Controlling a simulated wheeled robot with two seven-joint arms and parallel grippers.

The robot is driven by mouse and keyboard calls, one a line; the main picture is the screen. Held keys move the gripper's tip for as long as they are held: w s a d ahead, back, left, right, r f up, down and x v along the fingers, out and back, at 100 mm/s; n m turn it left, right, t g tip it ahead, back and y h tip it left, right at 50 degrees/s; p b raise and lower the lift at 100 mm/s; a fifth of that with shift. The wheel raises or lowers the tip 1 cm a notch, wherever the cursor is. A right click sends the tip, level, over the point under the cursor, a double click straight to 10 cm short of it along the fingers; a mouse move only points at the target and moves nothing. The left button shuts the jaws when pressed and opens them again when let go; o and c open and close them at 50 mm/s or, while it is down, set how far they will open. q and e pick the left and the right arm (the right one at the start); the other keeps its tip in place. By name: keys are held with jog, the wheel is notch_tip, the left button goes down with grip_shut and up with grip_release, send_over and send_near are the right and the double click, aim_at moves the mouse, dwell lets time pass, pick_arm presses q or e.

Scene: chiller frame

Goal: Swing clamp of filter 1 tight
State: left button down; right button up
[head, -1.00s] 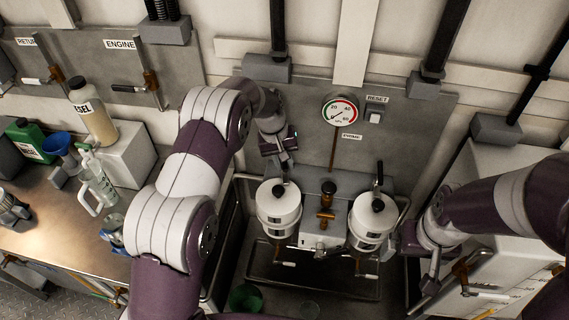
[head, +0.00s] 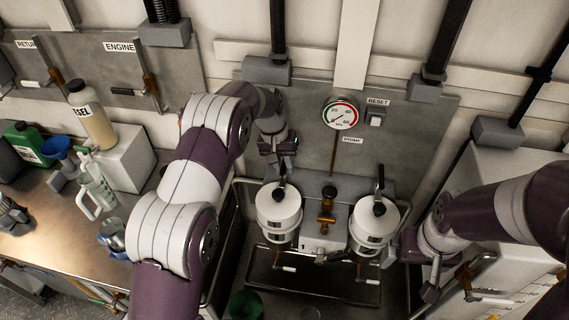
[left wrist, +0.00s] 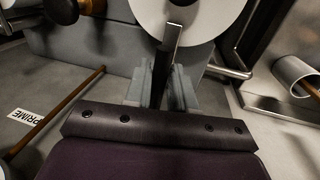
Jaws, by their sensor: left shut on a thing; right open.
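Two white filter housings stand side by side, a left one (head: 279,208) and a right one (head: 374,218); I cannot read which is filter 1. The left housing's dark clamp handle (head: 281,182) points up and back towards the wall. My left gripper (head: 281,162) is behind the left housing, shut on this handle. In the left wrist view the grey fingers (left wrist: 160,88) sit on both sides of the handle (left wrist: 168,50), in front of the white lid (left wrist: 195,18). The right housing's handle (head: 380,180) stands free. My right gripper (head: 430,282) is open and empty, right of the right housing.
A brass valve with a dark knob (head: 329,192) stands between the housings. A pressure gauge (head: 341,113) and a reset switch (head: 375,119) are on the panel behind. A metal rail frame encloses the housings. Bottles and a jug (head: 97,188) stand on the left bench.

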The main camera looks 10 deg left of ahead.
pick_arm(q)
jog(key=c, duration=1)
grip_release()
jog(key=shift+s+a+f, duration=0.1)
jog(key=shift+a, duration=0.1)
jog(key=shift+r, duration=0.45)
jog(key=r+p, duration=0.3)
jog(key=a+r+p, duration=0.1)
jog(key=r+p, duration=0.2)
jog(key=r, duration=0.1)
jog(key=a+r+p, duration=0.1)
jog(key=r+p, duration=0.2)
jog(key=r, duration=0.1)
jog(key=shift+a+r, duration=0.25)
